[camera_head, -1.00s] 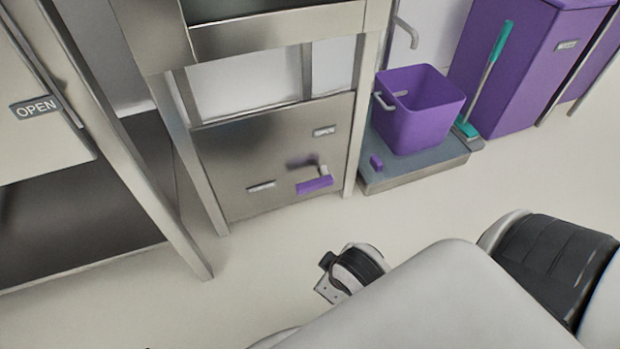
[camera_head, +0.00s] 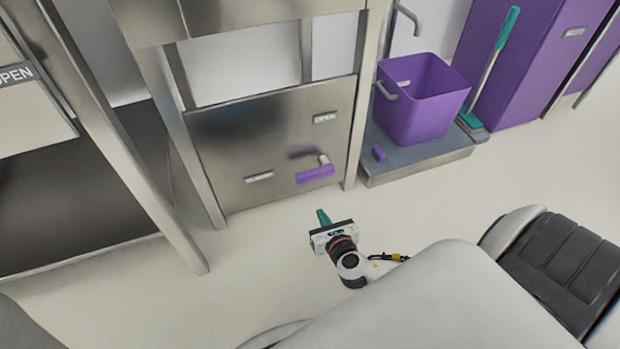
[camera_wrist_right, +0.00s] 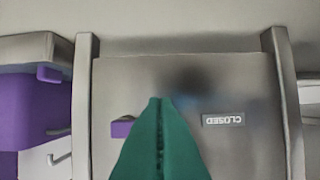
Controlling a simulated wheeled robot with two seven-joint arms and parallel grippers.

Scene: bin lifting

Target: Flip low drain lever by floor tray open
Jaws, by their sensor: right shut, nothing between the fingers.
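The purple drain lever (camera_head: 315,174) sits low on a steel panel (camera_head: 230,135). Its handle lies roughly level, pointing left from a pale pivot toward a small label (camera_head: 258,177). An OPEN label (camera_head: 325,118) is above the pivot. My right gripper (camera_head: 323,217) is shut and empty, its teal fingers pointing at the panel, below and apart from the lever. In the right wrist view, the shut teal fingers (camera_wrist_right: 160,104) are in front of the panel; part of the lever (camera_wrist_right: 122,128) shows left of them, and an upside-down CLOSED label (camera_wrist_right: 223,119) right. My left gripper is out of view.
The grey floor tray (camera_head: 390,176) right of the panel holds a purple bucket (camera_head: 420,105) and a small purple block (camera_head: 378,153). Steel legs (camera_head: 195,150) flank the panel. A teal-handled brush (camera_head: 490,70) stands behind. The floor before the panel is clear.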

